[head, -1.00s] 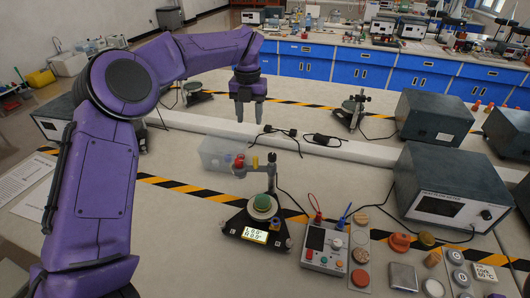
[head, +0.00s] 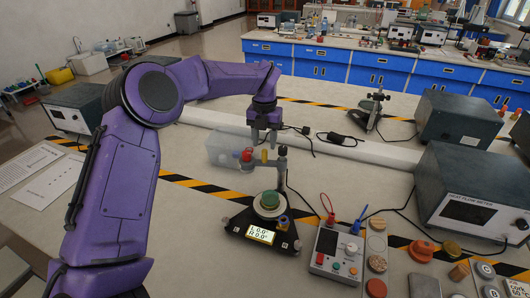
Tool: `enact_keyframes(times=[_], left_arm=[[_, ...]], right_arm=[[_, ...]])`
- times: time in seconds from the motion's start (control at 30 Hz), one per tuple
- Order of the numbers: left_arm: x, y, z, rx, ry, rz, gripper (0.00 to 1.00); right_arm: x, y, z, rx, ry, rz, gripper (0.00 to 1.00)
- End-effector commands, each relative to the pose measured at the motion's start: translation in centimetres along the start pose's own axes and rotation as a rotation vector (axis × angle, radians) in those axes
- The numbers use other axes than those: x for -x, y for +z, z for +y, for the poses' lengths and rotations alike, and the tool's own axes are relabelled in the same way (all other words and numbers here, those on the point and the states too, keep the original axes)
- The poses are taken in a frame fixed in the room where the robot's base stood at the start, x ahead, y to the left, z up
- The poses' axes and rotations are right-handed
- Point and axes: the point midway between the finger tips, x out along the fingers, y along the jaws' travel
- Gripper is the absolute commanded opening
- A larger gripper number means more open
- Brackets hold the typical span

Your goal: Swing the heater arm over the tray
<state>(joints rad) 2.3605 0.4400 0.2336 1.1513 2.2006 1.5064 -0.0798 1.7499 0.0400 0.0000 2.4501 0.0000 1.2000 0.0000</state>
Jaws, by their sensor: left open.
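The post rises from a dark triangular base (head: 239,220) with a lit display. My left gripper (head: 264,144) is open and empty, fingers pointing down. Its tips appear just above and behind the bar, near the yellow piece; contact cannot be told. My right gripper is not in view.
A clear plastic box (head: 225,147) stands just behind the red knob. A control box with red and blue leads (head: 337,250) stands to the right, near the heat flow meter (head: 463,200). A white raised strip (head: 350,150) with black cables runs behind.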

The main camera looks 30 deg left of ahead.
Motion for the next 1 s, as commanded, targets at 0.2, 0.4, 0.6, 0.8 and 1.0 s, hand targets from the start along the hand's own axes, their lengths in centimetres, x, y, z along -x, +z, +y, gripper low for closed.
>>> enact_keyframes(times=[0.2,0.4,0.6,0.8,1.0], left_arm=[[-3.9,0.0,0.0,-0.001,0.002,0.002,0.46],[-5.1,0.0,0.0,-0.001,0.000,-0.001,0.46],[-5.2,0.0,0.0,-0.001,0.000,-0.001,0.40],[-5.2,0.0,0.0,-0.001,0.000,-0.001,0.00],[-5.2,0.1,0.2,0.012,-0.001,-0.001,0.00]], right_arm=[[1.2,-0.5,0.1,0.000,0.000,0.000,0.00],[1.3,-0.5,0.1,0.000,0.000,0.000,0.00],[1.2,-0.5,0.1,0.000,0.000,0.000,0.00],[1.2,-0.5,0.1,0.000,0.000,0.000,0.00],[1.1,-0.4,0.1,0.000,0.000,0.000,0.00]])
